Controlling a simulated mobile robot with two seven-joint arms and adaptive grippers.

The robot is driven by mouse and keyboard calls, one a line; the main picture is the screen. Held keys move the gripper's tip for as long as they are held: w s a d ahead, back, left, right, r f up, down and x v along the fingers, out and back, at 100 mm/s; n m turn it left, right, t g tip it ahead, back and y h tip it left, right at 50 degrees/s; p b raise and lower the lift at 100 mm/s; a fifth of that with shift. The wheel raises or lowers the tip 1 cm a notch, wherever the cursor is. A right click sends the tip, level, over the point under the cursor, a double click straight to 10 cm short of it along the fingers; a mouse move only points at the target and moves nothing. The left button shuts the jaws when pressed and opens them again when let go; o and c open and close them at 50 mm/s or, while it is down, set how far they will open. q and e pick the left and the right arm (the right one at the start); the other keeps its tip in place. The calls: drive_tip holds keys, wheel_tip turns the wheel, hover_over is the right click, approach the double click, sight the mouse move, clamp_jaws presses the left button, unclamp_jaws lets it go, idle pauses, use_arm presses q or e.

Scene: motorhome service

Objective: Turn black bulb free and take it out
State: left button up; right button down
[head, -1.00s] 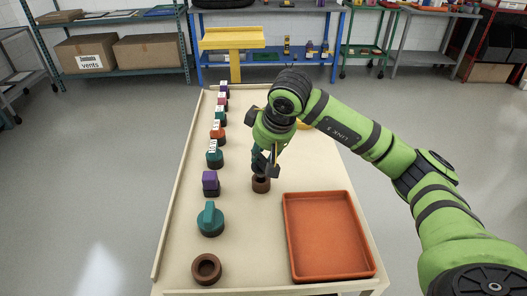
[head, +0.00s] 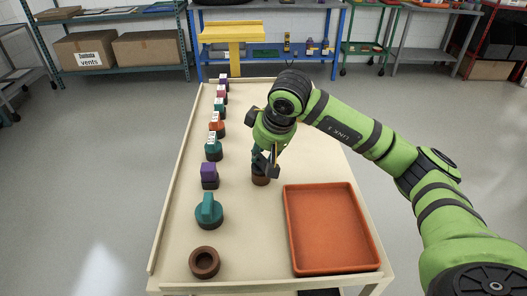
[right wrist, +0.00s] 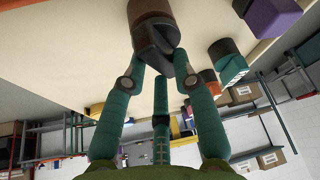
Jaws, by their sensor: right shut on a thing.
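The black bulb (right wrist: 153,42) shows in the right wrist view as a dark, angular piece against a brown round socket (right wrist: 150,8). In the head view the brown socket (head: 261,180) stands on the table, and my gripper mostly hides the bulb. My right gripper (head: 267,165) is directly above this socket, pointing down. In the right wrist view its teal fingers (right wrist: 160,66) are closed on the bulb from both sides. I cannot tell whether the bulb is still seated in the socket. My left gripper is not in view.
An orange tray (head: 330,265) lies right of the socket. An empty brown ring socket (head: 205,262) is at the front left. A teal-knobbed piece (head: 209,211), a purple block (head: 209,174) and several labelled pieces line the left side. The table has raised edges.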

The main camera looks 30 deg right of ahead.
drive_tip(key=shift+f+b, duration=0.3)
drive_tip(key=shift+f, duration=0.2)
drive_tip(key=c, duration=0.9)
unclamp_jaws()
drive_tip(key=shift+r, duration=0.1)
